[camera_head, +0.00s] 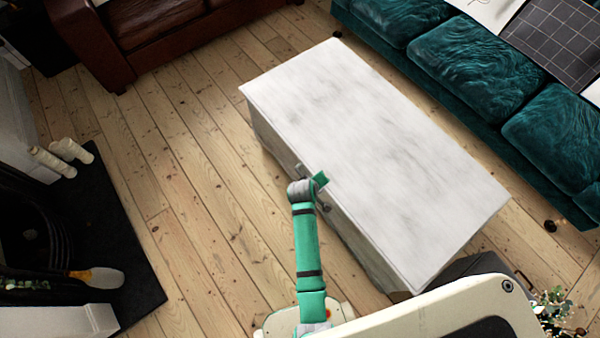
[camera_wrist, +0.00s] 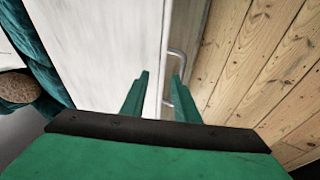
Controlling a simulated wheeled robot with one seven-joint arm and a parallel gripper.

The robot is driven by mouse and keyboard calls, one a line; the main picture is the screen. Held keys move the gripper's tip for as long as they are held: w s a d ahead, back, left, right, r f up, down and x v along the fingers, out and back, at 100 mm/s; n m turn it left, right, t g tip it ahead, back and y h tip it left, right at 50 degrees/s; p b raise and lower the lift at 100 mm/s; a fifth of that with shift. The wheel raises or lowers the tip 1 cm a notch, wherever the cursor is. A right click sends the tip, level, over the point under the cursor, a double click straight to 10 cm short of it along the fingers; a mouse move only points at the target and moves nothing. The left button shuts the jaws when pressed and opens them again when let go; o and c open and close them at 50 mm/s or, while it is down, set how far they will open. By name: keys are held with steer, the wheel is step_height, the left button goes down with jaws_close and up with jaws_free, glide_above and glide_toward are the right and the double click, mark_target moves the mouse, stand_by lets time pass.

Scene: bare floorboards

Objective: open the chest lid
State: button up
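The chest (camera_head: 365,150) stands in the middle of the head view, with a pale, grey-streaked flat lid that lies shut. Its grey side wall (camera_head: 355,240) faces my arm. My gripper (camera_head: 320,180) is at the long near edge of the lid, about midway along it. In the wrist view, the two green fingers (camera_wrist: 160,75) are apart, with the lid's edge visible between them and nothing clearly gripped. A metal handle (camera_wrist: 178,55) on the chest's side shows just beyond the right finger. Whether a finger touches the lid is unclear.
A teal sofa (camera_head: 480,65) stands close behind the chest. A brown leather sofa (camera_head: 150,35) is at the top left. A fireplace with a dark hearth (camera_head: 110,230) and candles (camera_head: 60,155) is on the left. Bare floorboards (camera_head: 200,170) lie open between hearth and chest.

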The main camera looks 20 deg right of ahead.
mark_target(301, 176)
steer(key=w+a+r+g+y, duration=0.25)
steer(key=w+a+g, duration=0.2)
steer(key=w, duration=0.35)
steer(key=shift+t, duration=0.35)
steer(key=f, duration=0.6)
steer(key=w+f, duration=0.1)
steer(key=f, duration=0.2)
steer(key=shift+d+f, duration=0.4)
steer(key=shift+a, duration=0.15)
steer(key=shift+s+d, duration=0.1)
steer(key=shift+d, duration=0.15)
steer(key=c, duration=0.3)
jaws_close()
